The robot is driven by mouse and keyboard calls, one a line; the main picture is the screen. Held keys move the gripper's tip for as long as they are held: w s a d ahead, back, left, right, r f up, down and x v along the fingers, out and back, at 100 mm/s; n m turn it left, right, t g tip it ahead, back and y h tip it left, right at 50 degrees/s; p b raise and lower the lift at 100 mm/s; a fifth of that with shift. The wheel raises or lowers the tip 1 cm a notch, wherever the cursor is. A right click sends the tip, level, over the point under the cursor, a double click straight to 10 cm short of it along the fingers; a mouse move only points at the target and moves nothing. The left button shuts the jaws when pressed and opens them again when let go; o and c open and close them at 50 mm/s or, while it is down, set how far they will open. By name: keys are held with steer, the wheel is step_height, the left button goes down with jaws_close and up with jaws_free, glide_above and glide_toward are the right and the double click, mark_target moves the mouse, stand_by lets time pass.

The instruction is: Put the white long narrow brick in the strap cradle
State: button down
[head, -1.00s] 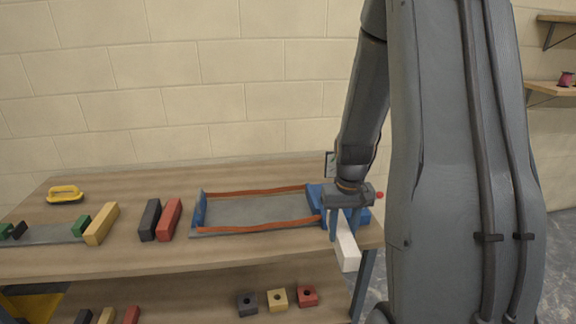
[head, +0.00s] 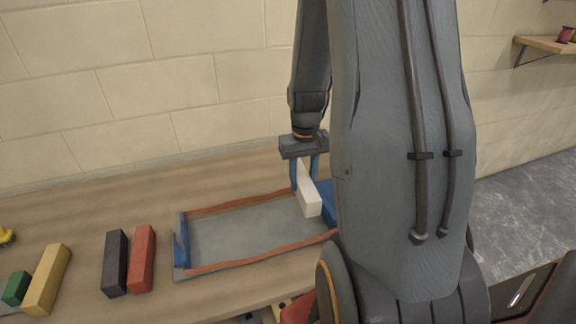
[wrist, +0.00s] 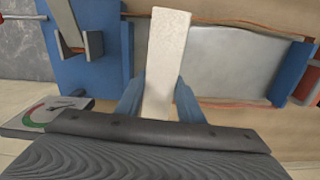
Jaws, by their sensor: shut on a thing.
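My gripper (head: 306,172) is shut on the white long narrow brick (head: 309,201), held near the right end of the strap cradle. In the wrist view the white brick (wrist: 166,60) sticks out between the blue fingers of my gripper (wrist: 160,103). The strap cradle (head: 181,243) is a grey bed with orange-brown straps along its long sides and blue end pieces. It also shows in the wrist view (wrist: 293,74), partly behind the brick. The cradle's bed looks empty. The brick appears raised above the cradle; the exact height is unclear.
A red brick (head: 141,258) and a black brick (head: 115,263) lie left of the cradle. A yellow brick (head: 46,279) and a green brick (head: 15,288) lie farther left. A blue block (head: 328,203) stands at the cradle's right end. A wall shelf (head: 546,44) is at upper right.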

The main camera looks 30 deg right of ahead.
steer(key=shift+w, duration=0.4)
step_height(320, 180, down, 9)
steer(key=b, duration=0.7)
steer(key=shift+r, duration=0.1)
steer(key=shift+f+b, duration=0.45)
steer(key=shift+f, duration=0.65)
steer(key=shift+f, duration=0.4)
steer(key=c, duration=1.1)
jaws_free()
steer(key=shift+s, duration=0.1)
steer(key=shift+r+b, duration=0.8)
steer(key=shift+r, duration=3.05)
steer(key=shift+a, duration=0.1)
